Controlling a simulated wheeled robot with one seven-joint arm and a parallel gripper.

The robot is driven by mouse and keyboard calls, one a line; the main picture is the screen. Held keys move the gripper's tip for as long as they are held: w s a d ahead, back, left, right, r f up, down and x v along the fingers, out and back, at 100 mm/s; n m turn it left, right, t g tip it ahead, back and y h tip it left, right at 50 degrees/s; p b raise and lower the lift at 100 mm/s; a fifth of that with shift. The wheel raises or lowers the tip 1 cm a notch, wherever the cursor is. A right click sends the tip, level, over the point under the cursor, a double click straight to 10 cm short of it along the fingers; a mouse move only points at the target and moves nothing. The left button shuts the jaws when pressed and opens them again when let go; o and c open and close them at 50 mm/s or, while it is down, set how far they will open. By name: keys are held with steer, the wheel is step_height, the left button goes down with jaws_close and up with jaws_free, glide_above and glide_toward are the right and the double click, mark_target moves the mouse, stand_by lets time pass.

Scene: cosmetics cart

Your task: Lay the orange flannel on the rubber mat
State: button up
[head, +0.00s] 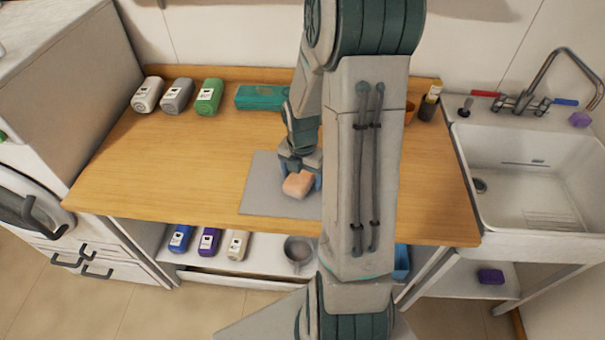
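The orange flannel (297,185) shows as a small, pale orange block-shaped piece over the grey rubber mat (257,196), right of the mat's middle. I cannot tell whether it rests on the mat or is held just above it. My gripper (301,172) points down right at the flannel, with a blue finger showing at the flannel's right side. The flannel and my arm hide much of the fingers, so their grip on it is unclear. My arm also covers the mat's right part.
Grey, white and green bottles (208,97) and a teal box (261,97) line the counter's back (160,150). A small dark bottle (430,103) stands at the back right. A sink (530,190) is at right. The counter left of the mat is clear.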

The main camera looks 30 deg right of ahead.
mark_target(302, 174)
step_height(302, 174, up, 12)
steer(key=s+a+r+m+t, duration=0.1)
steer(key=s+a+r+m, duration=0.3)
steer(key=m, duration=0.8)
steer(key=s+a+r+m+t, duration=0.2)
steer(key=s+a+r+m, duration=0.2)
steer(key=s+a+m, duration=0.3)
steer(key=shift+s+a+r+m+t, duration=0.3)
steer(key=shift+s+m, duration=0.65)
steer(key=shift+m, duration=1.85)
steer(key=shift+a+f, duration=0.1)
